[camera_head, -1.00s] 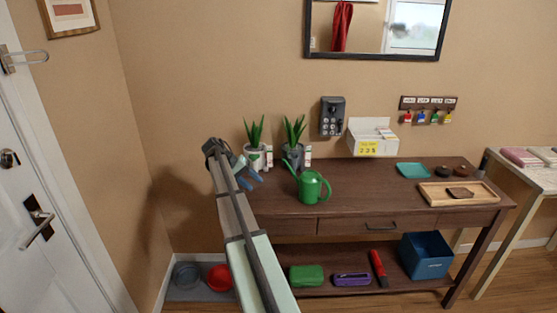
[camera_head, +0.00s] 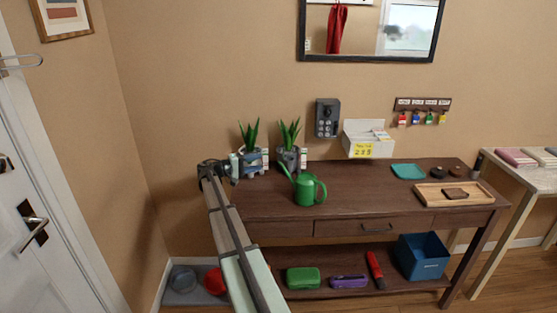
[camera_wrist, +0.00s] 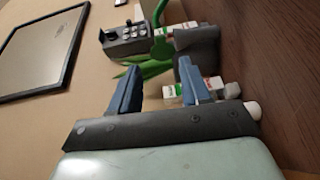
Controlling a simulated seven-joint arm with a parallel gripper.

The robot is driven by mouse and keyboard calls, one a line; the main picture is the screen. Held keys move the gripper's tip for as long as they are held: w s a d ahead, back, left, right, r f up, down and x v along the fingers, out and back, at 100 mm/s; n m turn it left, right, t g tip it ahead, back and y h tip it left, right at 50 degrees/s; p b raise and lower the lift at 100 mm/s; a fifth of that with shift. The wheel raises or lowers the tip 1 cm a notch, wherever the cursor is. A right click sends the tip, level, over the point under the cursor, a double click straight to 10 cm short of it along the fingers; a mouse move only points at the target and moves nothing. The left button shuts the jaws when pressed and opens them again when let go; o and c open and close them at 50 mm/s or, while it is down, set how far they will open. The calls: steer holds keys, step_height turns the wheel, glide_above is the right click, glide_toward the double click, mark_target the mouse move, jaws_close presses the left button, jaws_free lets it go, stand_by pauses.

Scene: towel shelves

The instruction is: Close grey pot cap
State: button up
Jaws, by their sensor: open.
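Two potted plants stand at the left end of the wooden table. The right one is in a grey pot (camera_head: 288,159); the left pot is partly covered by my gripper (camera_head: 248,166). A small white bottle (camera_head: 303,158) stands beside the grey pot. In the wrist view, my gripper (camera_wrist: 154,75) has its two blue fingers apart. A dark grey pot (camera_wrist: 197,50) with green leaves shows beyond them. A white bottle (camera_wrist: 207,88) with a coloured label is partly hidden behind one finger. I cannot tell whether anything touches the fingers, nor make out a separate pot cap.
A green watering can (camera_head: 308,189) stands right of the pots. The table (camera_head: 360,205) is clear in its middle. A lockbox (camera_head: 327,117) and a white carton (camera_head: 362,139) are behind.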

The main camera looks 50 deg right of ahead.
steer(key=x, duration=1.1)
steer(key=shift+c, duration=0.5)
jaws_close()
